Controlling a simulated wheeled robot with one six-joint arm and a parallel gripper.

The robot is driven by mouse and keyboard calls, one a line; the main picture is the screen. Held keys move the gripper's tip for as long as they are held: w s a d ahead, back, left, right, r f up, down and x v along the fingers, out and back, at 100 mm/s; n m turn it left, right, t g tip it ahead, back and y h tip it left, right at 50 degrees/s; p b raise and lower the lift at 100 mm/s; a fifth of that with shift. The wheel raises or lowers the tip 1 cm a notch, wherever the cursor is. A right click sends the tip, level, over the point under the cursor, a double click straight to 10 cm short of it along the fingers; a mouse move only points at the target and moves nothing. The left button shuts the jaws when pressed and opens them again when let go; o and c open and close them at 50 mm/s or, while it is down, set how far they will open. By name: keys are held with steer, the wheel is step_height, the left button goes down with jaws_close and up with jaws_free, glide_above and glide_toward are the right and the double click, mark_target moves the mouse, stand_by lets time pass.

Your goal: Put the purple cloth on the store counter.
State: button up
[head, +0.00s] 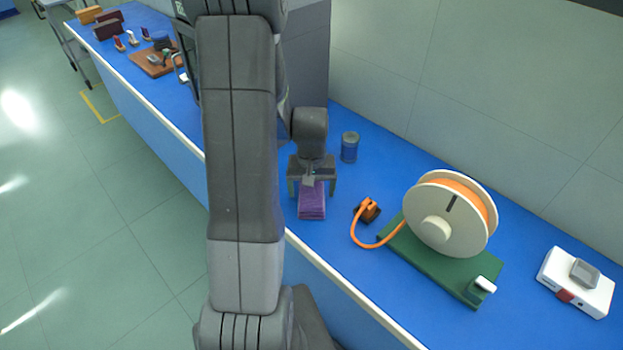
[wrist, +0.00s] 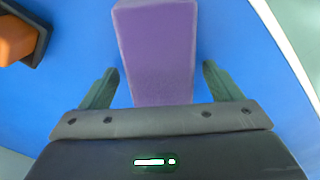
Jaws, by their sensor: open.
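The purple cloth (head: 312,204) lies folded into a narrow block on the blue counter, near its front edge. My gripper (head: 312,192) is over the cloth's far end and is open. In the wrist view the purple cloth (wrist: 158,50) runs between my gripper's two fingers (wrist: 160,85), with a gap of blue on each side. I cannot tell which part of this long blue surface is the store counter.
On the blue counter (head: 330,262) are a blue jar (head: 349,147), an orange-and-black block (head: 368,210), a cable reel (head: 440,225) on a green base and a white device (head: 577,281). A wooden board (head: 150,62) and several small items stand at the far left end.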

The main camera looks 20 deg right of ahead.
step_height(320, 180, up, 12)
steer(key=shift+r, duration=0.15)
stand_by(0.3)
stand_by(0.4)
